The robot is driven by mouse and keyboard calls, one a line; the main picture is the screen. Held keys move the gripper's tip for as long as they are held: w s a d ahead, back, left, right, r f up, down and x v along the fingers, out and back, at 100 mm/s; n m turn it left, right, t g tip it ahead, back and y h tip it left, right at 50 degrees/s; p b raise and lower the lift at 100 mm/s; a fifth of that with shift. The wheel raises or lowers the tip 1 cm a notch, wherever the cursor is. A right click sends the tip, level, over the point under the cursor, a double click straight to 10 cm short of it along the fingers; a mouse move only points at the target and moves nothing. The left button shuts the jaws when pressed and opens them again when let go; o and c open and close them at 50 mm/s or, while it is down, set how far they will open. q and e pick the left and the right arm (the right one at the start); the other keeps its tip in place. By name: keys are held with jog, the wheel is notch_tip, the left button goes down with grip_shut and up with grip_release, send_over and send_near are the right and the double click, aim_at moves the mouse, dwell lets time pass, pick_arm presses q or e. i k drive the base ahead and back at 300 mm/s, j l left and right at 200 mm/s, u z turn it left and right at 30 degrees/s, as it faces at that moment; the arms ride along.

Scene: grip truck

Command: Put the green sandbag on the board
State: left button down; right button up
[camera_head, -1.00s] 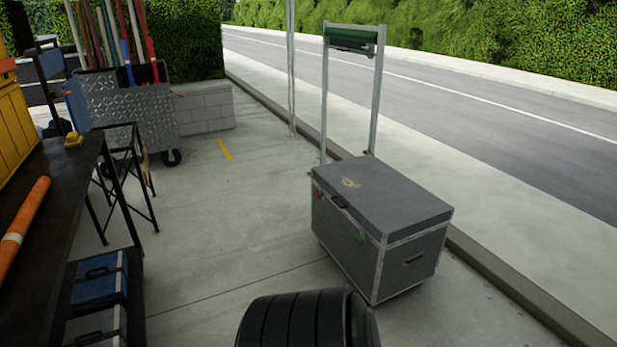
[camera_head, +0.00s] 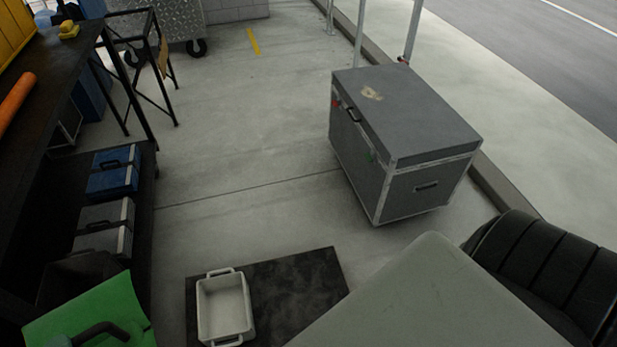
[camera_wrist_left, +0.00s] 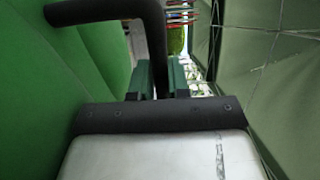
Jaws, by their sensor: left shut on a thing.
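The green sandbag (camera_head: 95,308) shows at the bottom left of the head view, cut off by the frame edge, with a black handle (camera_head: 100,328). In the left wrist view its green side (camera_wrist_left: 60,90) fills the left. My left gripper (camera_wrist_left: 158,78) is shut on the black handle (camera_wrist_left: 105,12). A flat dark board (camera_head: 290,285) lies on the concrete floor at the bottom middle of the head view, right of the sandbag. My right gripper is not in view.
A white two-handled tray (camera_head: 222,308) covers the board's left part. A grey case (camera_head: 400,120) stands beyond it. A black ribbed object (camera_head: 545,265) is at the right. A pale grey surface (camera_head: 430,300) hides part of the board. Shelves with boxes (camera_head: 112,175) stand left.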

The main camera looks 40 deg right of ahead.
aim_at(307, 296)
jog(key=l+z, duration=0.2)
jog(key=l, duration=0.65)
jog(key=l+z, duration=0.2)
jog(key=l, duration=1)
jog(key=i+l, duration=0.1)
jog(key=l, duration=0.25)
